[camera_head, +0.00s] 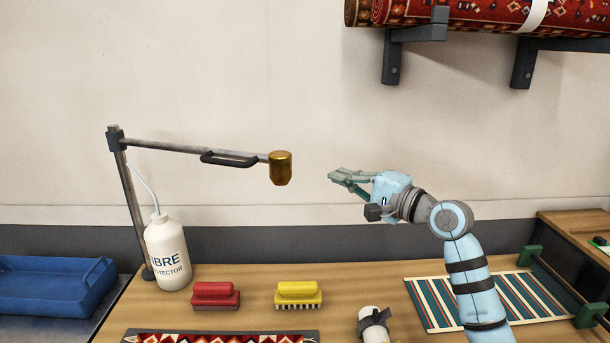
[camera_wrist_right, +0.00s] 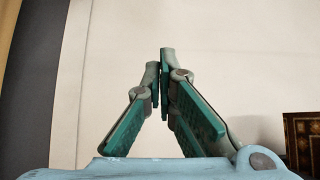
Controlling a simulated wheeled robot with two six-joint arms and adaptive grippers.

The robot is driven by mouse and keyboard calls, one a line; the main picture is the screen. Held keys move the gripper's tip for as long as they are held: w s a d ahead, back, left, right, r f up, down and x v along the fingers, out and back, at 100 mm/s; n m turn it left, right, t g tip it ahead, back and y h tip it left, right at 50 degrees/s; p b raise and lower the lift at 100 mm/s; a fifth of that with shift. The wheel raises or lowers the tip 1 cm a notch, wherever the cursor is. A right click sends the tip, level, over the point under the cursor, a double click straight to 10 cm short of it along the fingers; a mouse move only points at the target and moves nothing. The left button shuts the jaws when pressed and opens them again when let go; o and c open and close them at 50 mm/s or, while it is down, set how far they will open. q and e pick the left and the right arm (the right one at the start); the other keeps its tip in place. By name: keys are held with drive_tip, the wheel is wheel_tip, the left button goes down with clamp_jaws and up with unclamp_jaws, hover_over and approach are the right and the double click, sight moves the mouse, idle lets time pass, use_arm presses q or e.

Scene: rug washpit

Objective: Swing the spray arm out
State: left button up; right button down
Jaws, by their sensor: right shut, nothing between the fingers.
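The spray arm (camera_head: 185,148) is a grey bar on an upright post (camera_head: 133,205) in the head view. It carries a black handle (camera_head: 229,160) and ends in a brass nozzle (camera_head: 281,168). My right gripper (camera_head: 334,175) is to the right of the nozzle, apart from it, at about the same height. It is shut and empty, and its fingertips (camera_wrist_right: 164,55) meet in the right wrist view, with only wall behind them. A white bottle (camera_head: 168,252) stands at the foot of the post, with a thin tube running up from it. My left gripper is not in view.
A red brush (camera_head: 215,295) and a yellow brush (camera_head: 298,293) sit on the wooden table (camera_head: 250,273). A blue tray (camera_head: 50,290) is at the left. A striped rug (camera_head: 430,300) lies under my right arm. Rolled rugs (camera_head: 460,12) rest on wall brackets above.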

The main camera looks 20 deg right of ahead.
drive_tip(key=p+x, duration=0.1)
drive_tip(key=x, duration=0.9)
drive_tip(key=s+a, duration=0.1)
drive_tip(key=s+a+p, duration=0.1)
drive_tip(key=s, duration=0.1)
drive_tip(key=shift+s+a, duration=0.15)
drive_tip(key=shift+a, duration=0.1)
drive_tip(key=shift+a+p, duration=0.1)
drive_tip(key=shift+p, duration=0.25)
